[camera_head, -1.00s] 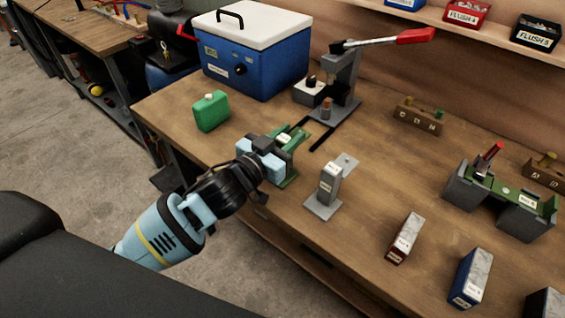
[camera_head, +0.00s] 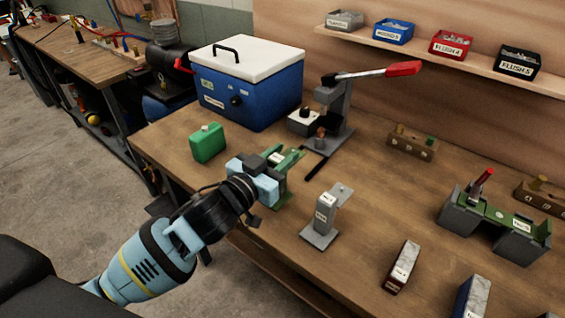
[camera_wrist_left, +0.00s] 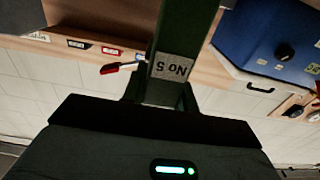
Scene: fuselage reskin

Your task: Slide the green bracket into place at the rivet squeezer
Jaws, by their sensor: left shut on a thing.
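The green bracket (camera_head: 292,160) is in my left gripper (camera_head: 268,172), which is shut on it near the front left of the bench in the head view. In the left wrist view the bracket (camera_wrist_left: 182,50) fills the middle and carries a label that shows upside down. The rivet squeezer (camera_head: 330,112) stands behind and to the right of the bracket, with a grey frame and a red-ended lever raised to the right. Dark rails (camera_head: 314,166) run from its base towards the front. The bracket is apart from the squeezer's upright. My right gripper is not in view.
A green can (camera_head: 208,143) stands left of my gripper, before a blue cooler (camera_head: 247,95) with a white lid. A grey stand (camera_head: 324,217) is close on the right. A grey fixture (camera_head: 495,222) and labelled blocks (camera_head: 402,266) lie farther right.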

